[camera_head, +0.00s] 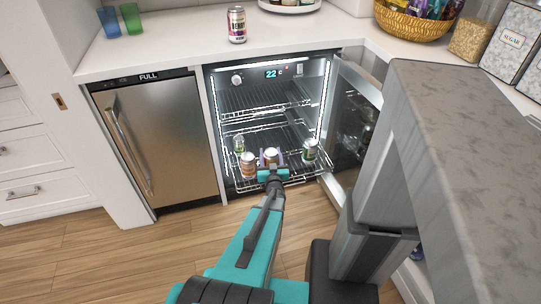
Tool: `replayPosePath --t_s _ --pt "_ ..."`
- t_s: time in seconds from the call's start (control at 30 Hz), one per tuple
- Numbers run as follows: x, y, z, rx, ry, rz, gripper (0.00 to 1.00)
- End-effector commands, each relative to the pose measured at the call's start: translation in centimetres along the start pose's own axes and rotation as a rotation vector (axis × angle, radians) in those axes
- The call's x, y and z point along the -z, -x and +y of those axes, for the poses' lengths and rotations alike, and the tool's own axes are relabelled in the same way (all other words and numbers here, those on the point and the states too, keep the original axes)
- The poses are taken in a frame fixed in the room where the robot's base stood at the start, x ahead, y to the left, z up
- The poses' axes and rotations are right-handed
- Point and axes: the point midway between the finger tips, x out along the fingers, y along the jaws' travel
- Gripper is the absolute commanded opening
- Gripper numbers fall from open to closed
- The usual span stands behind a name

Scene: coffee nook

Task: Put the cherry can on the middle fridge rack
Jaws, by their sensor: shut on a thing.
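My gripper (271,166) is at the front of a wire rack (290,178) that stands pulled forward in the open fridge. A green can (310,150) stands to the right and another greenish can (239,145) behind left. A higher rack (262,97) looks empty. A dark-labelled can reading "BERRY" (237,25) stands on the counter above; its full name is unclear.
The fridge's glass door (350,120) is open to the right. A closed steel appliance marked "FULL" (160,140) is on the left. A grey-topped block (460,150) fills the right foreground. Cups (131,18) and a basket (415,24) stand on the counter.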

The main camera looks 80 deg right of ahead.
Motion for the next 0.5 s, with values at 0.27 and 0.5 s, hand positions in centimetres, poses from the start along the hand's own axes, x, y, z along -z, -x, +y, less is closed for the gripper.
replayPosePath --t_s 0.27,0.5 --pt "-0.07 -0.01 0.03 0.000 0.000 0.002 0.72" --pt "-0.22 0.02 0.05 -0.001 0.000 -0.001 0.72"
